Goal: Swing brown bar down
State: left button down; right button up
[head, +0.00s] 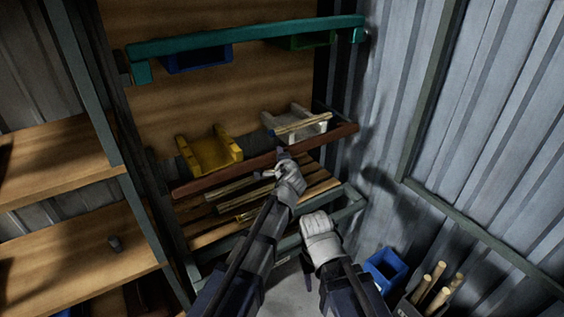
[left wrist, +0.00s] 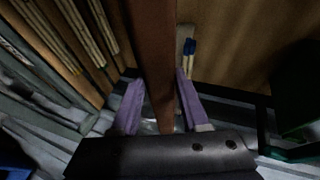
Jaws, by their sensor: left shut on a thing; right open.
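The brown bar (head: 225,173) runs along the front of the middle shelf, its right end a little higher in the head view. My left gripper (head: 279,153) is at the bar, right of its middle. In the left wrist view the brown bar (left wrist: 154,55) passes between the two purple fingers of my left gripper (left wrist: 160,103), which is shut on it. My right gripper (head: 309,264) is lower and nearer, apart from the bar and open; its fingers are mostly hidden behind its wrist.
A yellow bin (head: 208,152) and a white bin (head: 298,122) stand behind the bar. A teal bar (head: 250,36) crosses above. Pale sticks (head: 235,203) lie on the slats below. A blue bin (head: 387,270) stands on the floor at right, near the corrugated wall (head: 470,130).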

pick_arm(q)
jog(key=f+t+b, duration=0.1)
jog(key=b, duration=0.1)
jog(key=t+b, duration=0.1)
jog(key=b, duration=0.2)
jog(key=f+m+y+b, duration=0.1)
jog(key=b, duration=0.1)
jog(key=shift+s+f+t, duration=0.25)
jog(key=shift+f+t, duration=0.1)
jog(key=shift+t, duration=0.05)
jog(key=shift+t+b, duration=0.4)
jog(key=shift+b, duration=0.5)
pick_arm(e)
notch_tip(320, 180, down, 10)
jog(key=shift+r, duration=0.15)
pick_arm(q)
jog(key=shift+c, duration=2)
grip_release()
jog(key=shift+d, duration=0.1)
